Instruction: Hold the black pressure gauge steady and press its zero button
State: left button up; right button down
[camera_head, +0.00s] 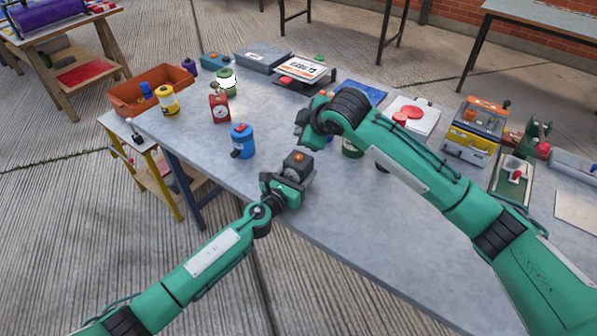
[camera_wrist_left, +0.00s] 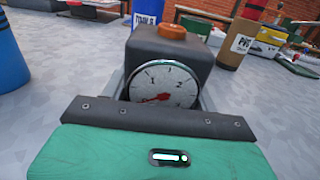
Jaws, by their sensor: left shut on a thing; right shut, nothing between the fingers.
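The black pressure gauge (camera_head: 299,170) stands near the front edge of the grey table, with an orange zero button (camera_head: 298,157) on top. My left gripper (camera_head: 288,187) is shut on the gauge from the front. In the left wrist view the gauge body (camera_wrist_left: 165,52) is upright between the fingers. Its round white dial with a red needle faces that camera, and its orange button (camera_wrist_left: 172,32) is uncovered. My right gripper (camera_head: 304,136) is shut and empty, above and just behind the gauge. It looks apart from the button; its fingertips are hard to make out.
A blue canister (camera_head: 242,142) stands left of the gauge. A red gauge (camera_head: 220,108) and a yellow canister (camera_head: 168,99) are farther left. The tabletop (camera_head: 345,205) right of the gauge is clear.

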pick_arm(q)
jog(key=o, duration=1.3)
